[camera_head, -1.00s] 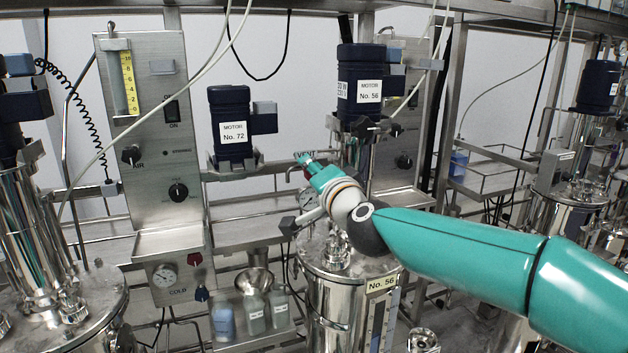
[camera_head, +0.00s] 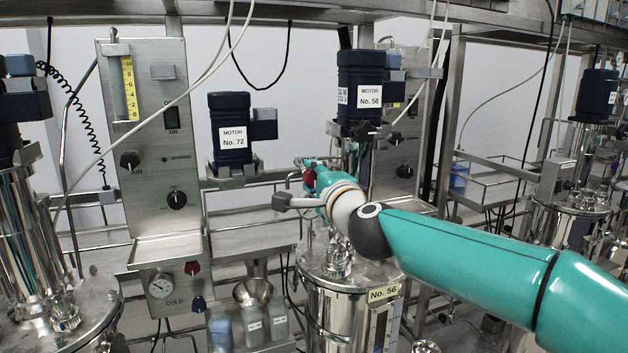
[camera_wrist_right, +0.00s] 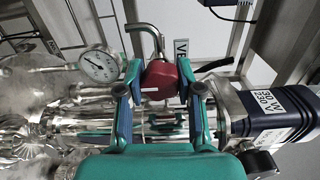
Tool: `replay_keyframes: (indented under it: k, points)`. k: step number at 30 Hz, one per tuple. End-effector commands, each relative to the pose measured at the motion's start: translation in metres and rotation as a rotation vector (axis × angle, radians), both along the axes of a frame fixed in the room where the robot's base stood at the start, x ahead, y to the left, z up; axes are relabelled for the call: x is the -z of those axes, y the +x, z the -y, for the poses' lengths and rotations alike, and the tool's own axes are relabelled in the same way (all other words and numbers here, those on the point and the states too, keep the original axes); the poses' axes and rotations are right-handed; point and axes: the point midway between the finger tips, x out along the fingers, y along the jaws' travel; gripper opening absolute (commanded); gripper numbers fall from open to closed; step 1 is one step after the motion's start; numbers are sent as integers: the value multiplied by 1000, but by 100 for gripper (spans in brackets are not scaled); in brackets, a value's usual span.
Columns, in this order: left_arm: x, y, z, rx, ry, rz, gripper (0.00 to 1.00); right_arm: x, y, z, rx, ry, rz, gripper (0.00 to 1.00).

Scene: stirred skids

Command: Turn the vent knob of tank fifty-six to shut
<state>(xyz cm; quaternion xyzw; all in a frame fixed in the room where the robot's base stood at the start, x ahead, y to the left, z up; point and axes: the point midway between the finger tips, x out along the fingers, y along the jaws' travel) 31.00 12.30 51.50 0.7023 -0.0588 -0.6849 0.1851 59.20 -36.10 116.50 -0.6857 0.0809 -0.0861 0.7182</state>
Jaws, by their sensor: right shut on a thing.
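The red vent knob (camera_wrist_right: 161,80) sits between the two fingers of my right gripper (camera_wrist_right: 163,86) in the right wrist view, and the fingers are closed on its sides. A short white line shows on the knob's face. A bent metal pipe and a partly covered label starting "VE" (camera_wrist_right: 181,50) are just behind it. In the head view the red knob (camera_head: 309,179) shows at the tip of my right arm, above tank fifty-six (camera_head: 335,305), which carries a "No. 56" plate (camera_head: 384,293). The fingertips are mostly hidden there. My left gripper is not in view.
The motor No. 56 (camera_head: 360,85) stands close above my right wrist. A round gauge (camera_wrist_right: 99,66) is near the fingers in the wrist view. Motor No. 72 (camera_head: 231,130) and a steel control panel (camera_head: 150,80) stand to the left. Bottles sit on a low shelf.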

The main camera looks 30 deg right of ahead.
Motion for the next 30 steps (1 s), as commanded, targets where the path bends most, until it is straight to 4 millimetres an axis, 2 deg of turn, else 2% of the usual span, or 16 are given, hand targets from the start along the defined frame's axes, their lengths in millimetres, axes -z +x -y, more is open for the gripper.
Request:
replay_keyframes:
  k: [9, 10, 14, 25, 30]
  points:
    - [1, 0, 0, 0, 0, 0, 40, 5, 1, 0, 1, 9, -7, 0]
    - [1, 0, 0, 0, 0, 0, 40, 5, 1, 0, 1, 9, -7, 38]
    - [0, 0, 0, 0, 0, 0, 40, 4, 1, 0, 1, 7, -7, 60]
    - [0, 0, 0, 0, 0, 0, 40, 1, -2, -1, -1, 4, -2, 61]
    - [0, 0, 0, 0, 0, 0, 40, 1, -18, -5, 0, 4, 0, 61]
